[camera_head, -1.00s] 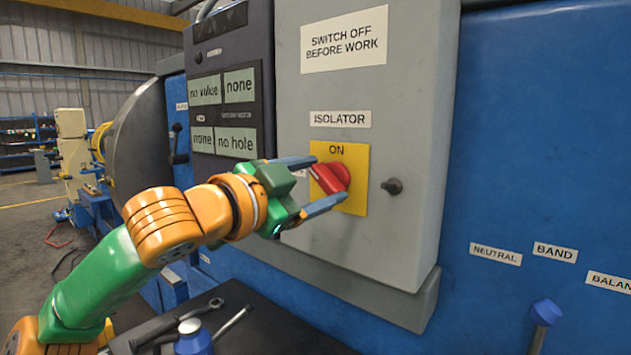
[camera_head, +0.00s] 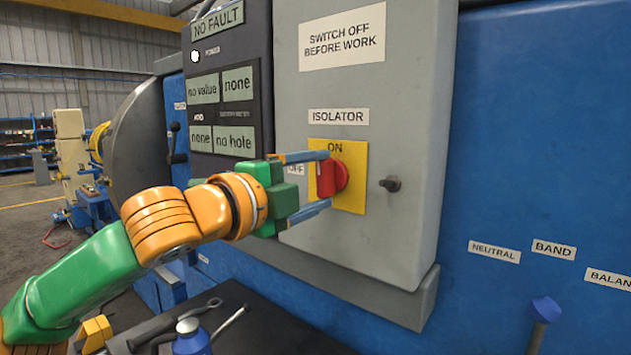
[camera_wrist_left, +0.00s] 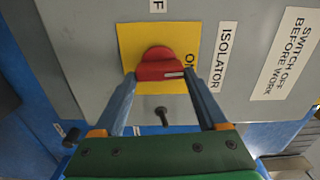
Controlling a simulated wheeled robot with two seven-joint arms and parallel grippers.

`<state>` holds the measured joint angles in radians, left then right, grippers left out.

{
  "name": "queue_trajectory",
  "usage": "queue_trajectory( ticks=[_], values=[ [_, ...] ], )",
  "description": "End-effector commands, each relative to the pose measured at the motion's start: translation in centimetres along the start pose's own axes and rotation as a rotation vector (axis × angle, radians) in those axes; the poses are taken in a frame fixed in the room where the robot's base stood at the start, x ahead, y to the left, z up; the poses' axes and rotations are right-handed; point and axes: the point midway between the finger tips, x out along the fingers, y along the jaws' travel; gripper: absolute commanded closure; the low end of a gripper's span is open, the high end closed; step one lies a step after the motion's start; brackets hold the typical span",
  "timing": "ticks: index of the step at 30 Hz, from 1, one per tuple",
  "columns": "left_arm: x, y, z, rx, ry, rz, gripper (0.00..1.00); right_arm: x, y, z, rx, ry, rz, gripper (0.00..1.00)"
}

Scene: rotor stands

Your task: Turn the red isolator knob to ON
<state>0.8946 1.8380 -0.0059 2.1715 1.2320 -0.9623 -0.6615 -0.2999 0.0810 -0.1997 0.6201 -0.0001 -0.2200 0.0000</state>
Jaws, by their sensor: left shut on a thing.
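The red isolator knob (camera_head: 327,179) sits on a yellow plate (camera_head: 353,193) on the grey cabinet (camera_head: 300,235). Its grip bar stands upright in the head view, in line with the ON mark above it. An OFF label (camera_head: 295,169) is at its left. My left gripper (camera_head: 328,179) is shut on the knob, one finger above and one below. In the left wrist view the knob (camera_wrist_left: 160,67) lies between the fingers (camera_wrist_left: 160,76), its white mark on the ON side. My right gripper does not show.
A dark display panel (camera_head: 227,110) left of the cabinet shows NO FAULT and a lit power lamp (camera_head: 195,56). A small dark latch (camera_head: 390,184) sticks out right of the plate.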

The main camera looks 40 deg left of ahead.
Motion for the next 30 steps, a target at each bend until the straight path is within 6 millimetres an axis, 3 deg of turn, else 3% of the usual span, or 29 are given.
queue_trajectory(
  ticks=[23,24,26,30],
  values=[
    [-0.04,-0.18,0.05,0.088,-0.002,-0.006,0.81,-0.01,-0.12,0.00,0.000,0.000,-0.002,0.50],
    [-0.04,-0.18,0.05,0.088,-0.002,-0.006,0.14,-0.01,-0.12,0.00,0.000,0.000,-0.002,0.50],
    [-0.04,-0.16,0.04,0.087,-0.002,-0.005,0.00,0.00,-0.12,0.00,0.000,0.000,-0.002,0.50],
    [-0.03,-0.10,0.03,0.086,-0.001,-0.004,0.00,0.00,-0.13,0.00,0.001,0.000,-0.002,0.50]
  ],
)
